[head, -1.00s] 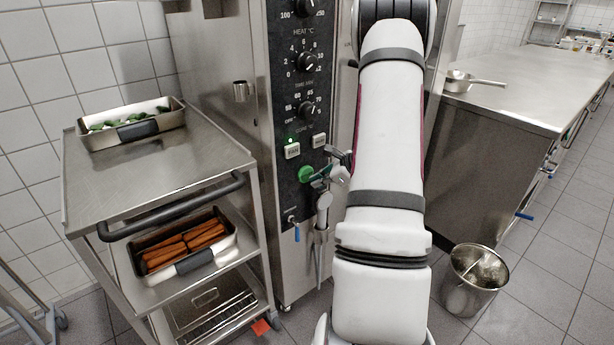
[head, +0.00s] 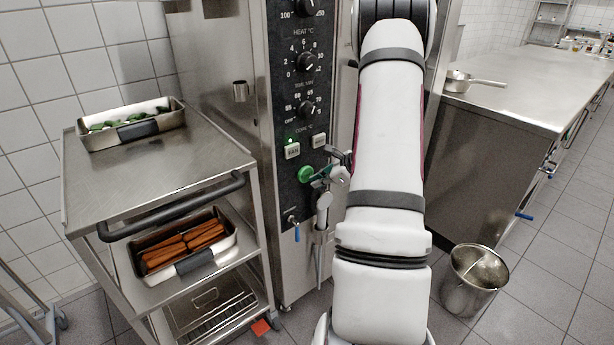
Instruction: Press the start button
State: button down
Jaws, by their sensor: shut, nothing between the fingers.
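The round green start button (head: 305,174) is low on the black control panel of the steel oven. My gripper (head: 319,177) is shut and empty, with its fingertips at the right side of the green button. From this angle I cannot tell whether the tips touch the button or whether it is pushed in. Most of the gripper's far side is hidden by its own parts.
A steel trolley (head: 150,178) with trays stands left. A worktop (head: 530,85) and a bucket (head: 474,280) are right.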

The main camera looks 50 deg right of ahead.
jog(key=shift+w+d, duration=0.1)
jog(key=shift+w, duration=0.3)
jog(key=shift+w+d+b, duration=0.1)
jog(key=shift+w+b, duration=0.25)
jog(key=shift+w, duration=0.1)
dwell(0.7)
jog(key=shift+s, duration=0.2)
jog(key=shift+s+a, duration=0.25)
jog(key=shift+s, duration=0.4)
jog(key=shift+s+a+b, duration=0.15)
jog(key=shift+s+a, duration=0.05)
jog(key=shift+s, duration=0.6)
jog(key=shift+s+a+b, duration=0.15)
jog(key=shift+s, duration=0.7)
jog(key=shift+s+a+b, duration=0.15)
jog(key=shift+s+a, duration=0.05)
jog(key=shift+s, duration=0.6)
